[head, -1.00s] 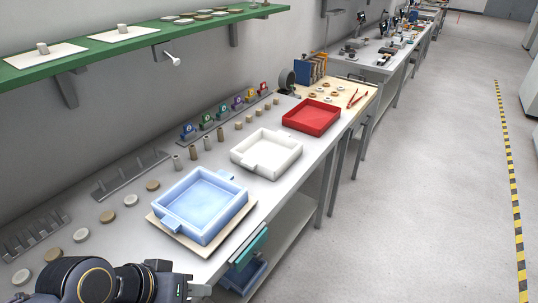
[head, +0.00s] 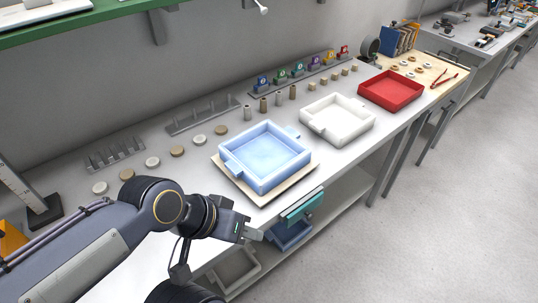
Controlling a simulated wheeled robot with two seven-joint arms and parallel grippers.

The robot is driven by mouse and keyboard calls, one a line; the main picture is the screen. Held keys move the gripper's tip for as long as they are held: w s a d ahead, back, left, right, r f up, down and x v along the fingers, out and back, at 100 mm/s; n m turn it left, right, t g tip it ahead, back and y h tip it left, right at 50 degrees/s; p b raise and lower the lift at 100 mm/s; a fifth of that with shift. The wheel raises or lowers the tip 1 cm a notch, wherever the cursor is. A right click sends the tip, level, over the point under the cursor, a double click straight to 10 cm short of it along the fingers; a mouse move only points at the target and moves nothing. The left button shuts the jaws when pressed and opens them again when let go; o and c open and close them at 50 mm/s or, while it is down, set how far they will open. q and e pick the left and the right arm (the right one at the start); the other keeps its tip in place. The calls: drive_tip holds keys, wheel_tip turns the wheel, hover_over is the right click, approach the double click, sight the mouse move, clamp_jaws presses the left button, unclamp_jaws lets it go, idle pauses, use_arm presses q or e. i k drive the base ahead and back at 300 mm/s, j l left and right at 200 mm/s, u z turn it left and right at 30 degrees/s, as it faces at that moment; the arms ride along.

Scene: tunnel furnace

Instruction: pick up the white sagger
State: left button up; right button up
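The white sagger (head: 350,134), a shallow square tray with a lug on its side, sits on the grey bench between a blue tray and a red tray. It looks empty and nothing touches it. My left gripper (head: 254,234) is at the bench's front edge, nearer to me than the blue tray and well apart from the white sagger. Its fingers are small and seen edge-on, so I cannot tell whether they are open. My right gripper is not in view.
The blue tray (head: 265,174) on a beige board (head: 262,200) lies between my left gripper and the white sagger. The red tray (head: 391,90) stands beyond it. Small discs, posts and coloured tags line the back. A green shelf (head: 100,20) hangs above.

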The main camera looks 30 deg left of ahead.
sight(338, 119)
drive_tip(key=i+u, duration=0.1)
drive_tip(key=u, duration=0.55)
drive_tip(key=i+l+u, duration=0.3)
drive_tip(key=l+u, duration=0.3)
drive_tip(key=l, duration=0.15)
drive_tip(key=i+l+u, duration=0.1)
drive_tip(key=l+u, duration=0.2)
drive_tip(key=l, duration=0.15)
drive_tip(key=i+l, duration=0.15)
drive_tip(key=l, duration=0.5)
drive_tip(key=i+l+u, duration=0.15)
drive_tip(key=l, duration=1.15)
drive_tip(key=i+l+u, duration=0.1)
drive_tip(key=l, duration=0.55)
drive_tip(key=i, duration=0.05)
